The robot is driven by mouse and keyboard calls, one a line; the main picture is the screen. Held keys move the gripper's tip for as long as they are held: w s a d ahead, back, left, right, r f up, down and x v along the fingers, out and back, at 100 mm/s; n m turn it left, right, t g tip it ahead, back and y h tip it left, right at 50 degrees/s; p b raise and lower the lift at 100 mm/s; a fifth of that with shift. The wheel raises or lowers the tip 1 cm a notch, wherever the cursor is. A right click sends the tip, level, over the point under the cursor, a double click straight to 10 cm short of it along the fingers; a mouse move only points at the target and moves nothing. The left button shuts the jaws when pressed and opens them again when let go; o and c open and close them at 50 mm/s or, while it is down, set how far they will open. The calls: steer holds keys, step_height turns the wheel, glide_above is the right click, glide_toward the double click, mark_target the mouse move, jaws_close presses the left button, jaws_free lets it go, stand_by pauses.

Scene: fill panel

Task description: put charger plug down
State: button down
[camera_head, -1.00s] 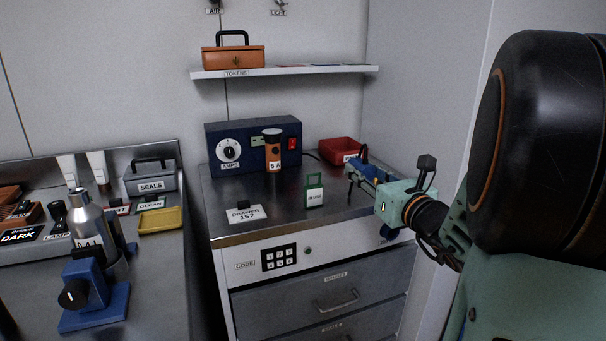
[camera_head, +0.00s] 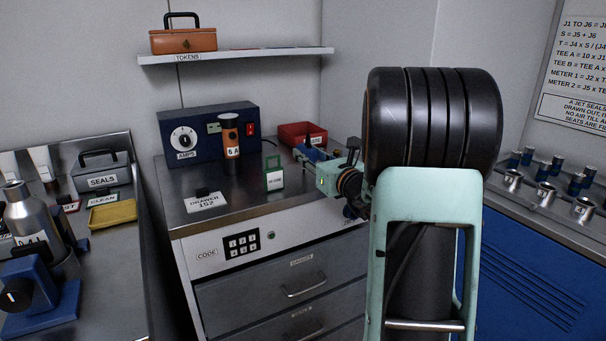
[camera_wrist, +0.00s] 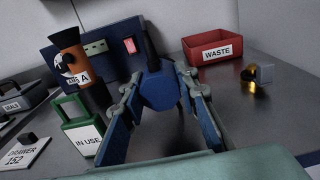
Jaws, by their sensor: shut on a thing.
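The charger plug (camera_wrist: 160,90), a dark blue faceted block with a black stem, sits between the fingertips of my gripper (camera_wrist: 158,92) in the wrist view. My gripper is shut on it. In the head view my gripper (camera_head: 312,154) is low over the right part of the steel counter (camera_head: 225,180), in front of the red waste bin. The plug's underside is hidden, so I cannot tell whether it touches the counter. The dark blue charger box (camera_head: 208,140) with a dial and a red switch stands at the back of the counter.
An orange cylinder (camera_head: 230,138) and a green "IN USE" tag (camera_head: 274,174) stand left of my gripper. The red waste bin (camera_wrist: 213,50) is behind right, with a small brass-and-grey piece (camera_wrist: 259,76) near it. A "DRAWER 152" card (camera_head: 206,202) lies front left.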

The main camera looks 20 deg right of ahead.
mark_target(307, 176)
steer(key=shift+w+d+f, duration=0.2)
steer(key=shift+w+f, duration=0.35)
steer(key=shift+f, duration=0.2)
steer(key=shift+w+f+b, duration=0.15)
steer(key=shift+f+b, duration=0.15)
steer(key=shift+f, duration=0.55)
steer(key=shift+w+f+b, duration=0.1)
steer(key=shift+f+b, duration=0.2)
steer(key=shift+f, duration=0.55)
steer(key=shift+f, duration=0.1)
steer(key=shift+f+b, duration=0.15)
steer(key=shift+b, duration=0.15)
steer(key=c, duration=1.5)
jaws_free()
steer(key=shift+r, duration=0.25)
